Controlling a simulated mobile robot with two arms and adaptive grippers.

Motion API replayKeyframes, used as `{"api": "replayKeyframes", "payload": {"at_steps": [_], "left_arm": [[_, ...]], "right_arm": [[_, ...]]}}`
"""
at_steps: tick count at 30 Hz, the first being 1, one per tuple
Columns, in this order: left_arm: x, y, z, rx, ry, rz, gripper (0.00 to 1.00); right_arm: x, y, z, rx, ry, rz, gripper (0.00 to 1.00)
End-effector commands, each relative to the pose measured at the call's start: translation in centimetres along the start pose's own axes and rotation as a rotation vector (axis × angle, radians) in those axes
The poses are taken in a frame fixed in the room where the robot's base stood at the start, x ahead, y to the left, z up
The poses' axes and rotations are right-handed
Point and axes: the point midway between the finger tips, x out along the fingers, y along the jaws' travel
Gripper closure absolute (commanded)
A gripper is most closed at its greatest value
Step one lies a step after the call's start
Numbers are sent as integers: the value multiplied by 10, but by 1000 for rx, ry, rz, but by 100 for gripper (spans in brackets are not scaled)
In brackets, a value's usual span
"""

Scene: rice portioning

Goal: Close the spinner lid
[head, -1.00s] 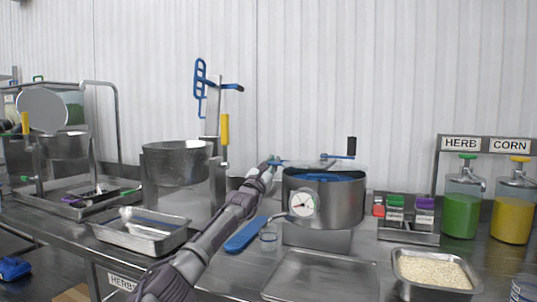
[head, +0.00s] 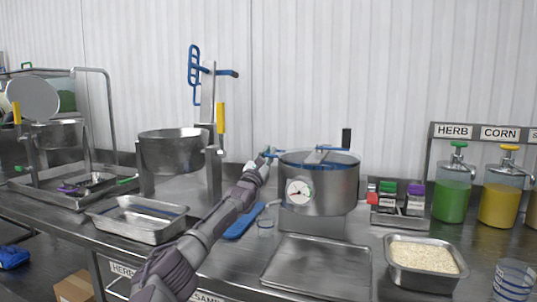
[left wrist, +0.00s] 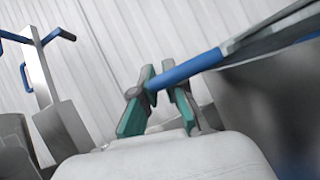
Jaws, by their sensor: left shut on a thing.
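The spinner (head: 335,192) is a round steel drum with a dial on its front. Its lid (head: 322,160), with blue parts, lies nearly level across the drum's top. My left gripper (head: 267,154) is at the left side of the drum's rim, at the lid's level. In the left wrist view, its teal fingers (left wrist: 158,97) are shut on the blue handle (left wrist: 188,71), a bar running up right towards the lid. A thin gap under the lid cannot be ruled out. My right gripper is not in view.
An empty steel tray (head: 318,268) lies in front of the spinner. A pan of rice (head: 398,272) stands right of it. A steel pot (head: 172,160) and an empty pan (head: 140,228) are on the left. Herb (head: 452,195) and corn (head: 499,200) dispensers stand at the right.

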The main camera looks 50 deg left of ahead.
Motion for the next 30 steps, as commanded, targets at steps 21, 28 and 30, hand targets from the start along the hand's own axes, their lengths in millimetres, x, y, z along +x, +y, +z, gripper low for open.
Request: {"api": "replayKeyframes", "payload": {"at_steps": [21,28,30], "left_arm": [[-10,-2,-5,-3,7,-4,65],[-33,-3,-5,0,8,-6,65],[-41,-3,-5,-1,8,-6,65]], "right_arm": [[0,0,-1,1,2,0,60],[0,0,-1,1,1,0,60],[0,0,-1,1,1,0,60]]}}
